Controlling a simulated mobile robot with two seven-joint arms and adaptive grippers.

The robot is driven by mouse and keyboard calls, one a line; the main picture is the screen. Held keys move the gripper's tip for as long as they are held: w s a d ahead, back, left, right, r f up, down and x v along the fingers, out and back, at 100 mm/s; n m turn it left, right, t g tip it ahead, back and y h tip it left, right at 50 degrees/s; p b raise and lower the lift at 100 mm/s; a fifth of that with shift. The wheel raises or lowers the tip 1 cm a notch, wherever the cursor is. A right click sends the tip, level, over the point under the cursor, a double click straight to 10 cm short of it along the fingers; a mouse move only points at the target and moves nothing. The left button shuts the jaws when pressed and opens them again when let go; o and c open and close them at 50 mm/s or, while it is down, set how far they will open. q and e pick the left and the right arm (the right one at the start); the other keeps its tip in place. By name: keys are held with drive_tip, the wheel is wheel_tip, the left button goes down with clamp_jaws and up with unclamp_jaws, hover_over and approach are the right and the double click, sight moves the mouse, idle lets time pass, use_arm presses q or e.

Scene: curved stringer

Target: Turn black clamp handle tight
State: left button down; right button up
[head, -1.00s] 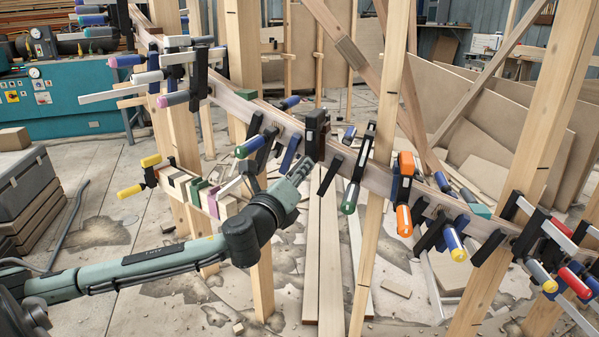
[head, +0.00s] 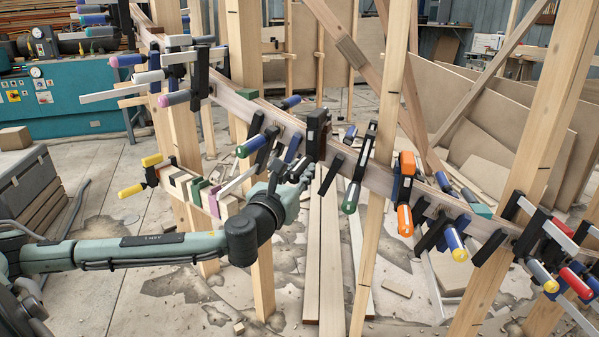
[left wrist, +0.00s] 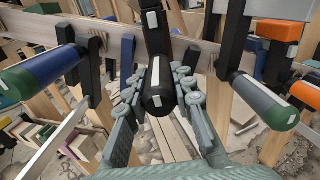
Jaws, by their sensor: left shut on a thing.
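The black clamp (head: 317,128) sits on the curved wooden stringer (head: 345,166), near the middle of the head view. Its black handle (left wrist: 158,92), a rounded cylinder with a pale patch, hangs at the centre of the left wrist view. My left gripper (head: 302,172) reaches up to it from the lower left. In the left wrist view the gripper's fingers (left wrist: 160,80) lie on both sides of the handle and are shut on it. In the head view the gripper largely hides the handle. My right gripper is in neither view.
A blue and green handled clamp (left wrist: 45,75) hangs close left of the gripper, and a green-ended clamp (left wrist: 264,103) close right. An orange clamp (head: 404,192) is farther right. A wooden post (head: 379,170) stands right of the black clamp. Planks lie on the floor below.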

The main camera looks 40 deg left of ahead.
sight(292, 181)
use_arm(q)
drive_tip(key=shift+m, duration=0.3)
drive_tip(key=c, duration=1.3)
unclamp_jaws()
drive_tip(key=v, duration=0.7)
drive_tip(key=shift+s, duration=0.25)
drive_tip(key=shift+f, duration=0.1)
